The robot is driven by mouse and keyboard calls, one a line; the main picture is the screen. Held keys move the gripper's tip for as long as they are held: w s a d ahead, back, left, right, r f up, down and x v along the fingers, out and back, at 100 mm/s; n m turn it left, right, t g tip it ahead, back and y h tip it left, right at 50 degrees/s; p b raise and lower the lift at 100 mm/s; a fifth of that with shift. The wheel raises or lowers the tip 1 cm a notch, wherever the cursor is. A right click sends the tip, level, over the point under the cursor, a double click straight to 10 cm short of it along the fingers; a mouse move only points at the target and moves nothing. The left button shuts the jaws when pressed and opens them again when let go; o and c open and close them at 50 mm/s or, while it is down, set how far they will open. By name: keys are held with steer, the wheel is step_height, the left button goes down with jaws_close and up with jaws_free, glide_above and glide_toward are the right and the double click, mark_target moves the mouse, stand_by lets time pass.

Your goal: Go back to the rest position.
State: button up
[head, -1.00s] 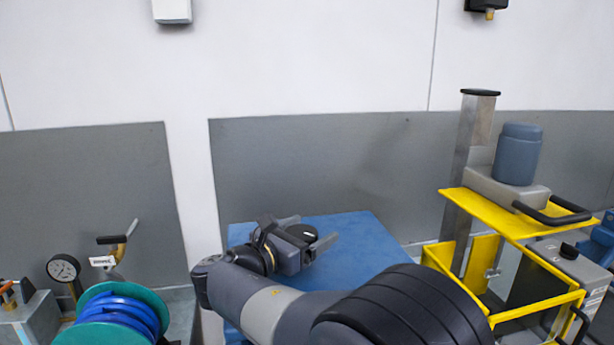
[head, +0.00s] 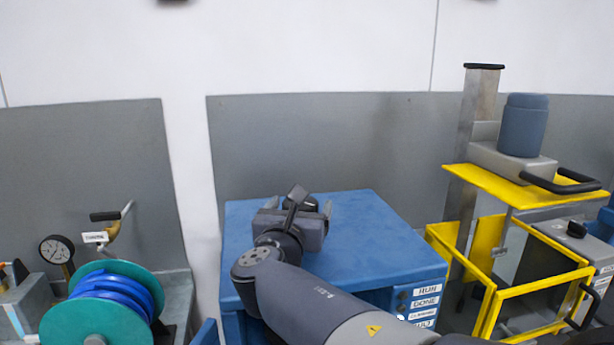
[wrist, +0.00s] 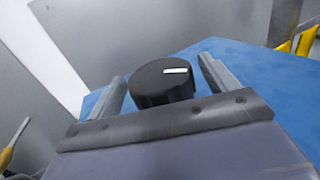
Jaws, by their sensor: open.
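My gripper (head: 300,206) is above the blue cabinet (head: 365,225) in the head view, with its two fingers apart. In the wrist view my gripper (wrist: 162,72) shows its fingers spread to the left and right. A black round knob (wrist: 163,84) with a white mark appears between them, with a gap on each side. I cannot tell how far the knob is from the fingertips. The blue top of the cabinet (wrist: 235,75) lies beyond it. My arm hides part of the cabinet's front.
A teal reel with blue hose (head: 100,305) and a gauge (head: 57,249) stand at left. A yellow frame (head: 500,295) with a blue-grey motor (head: 523,125) stands at right. Labelled buttons (head: 418,300) are on the cabinet's front. The grey-and-white wall is behind.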

steer(key=s, duration=0.2)
steer(key=s+a, duration=0.1)
steer(key=s, duration=0.2)
steer(key=s+b, duration=0.1)
steer(key=s, duration=0.2)
steer(key=shift+a, duration=0.35)
steer(key=shift+s+a+r+p, duration=0.1)
steer(key=shift+s+r+p, duration=0.1)
steer(key=shift+r+p, duration=0.1)
steer(key=w+m+h+p, duration=0.1)
steer(key=w+a+m+g+h+p, duration=0.1)
steer(key=h, duration=0.1)
steer(key=shift+r+p, duration=0.3)
steer(key=shift+r, duration=0.05)
steer(key=shift+w+a+m+g+h+p, duration=0.55)
steer(key=shift+m+h+p, duration=0.15)
steer(key=shift+h+p, duration=0.15)
steer(key=shift+w+a+f+m+g+h+p, duration=0.1)
steer(key=shift+w+a+m+g+h+p, duration=0.2)
steer(key=shift+m+h+p, duration=0.35)
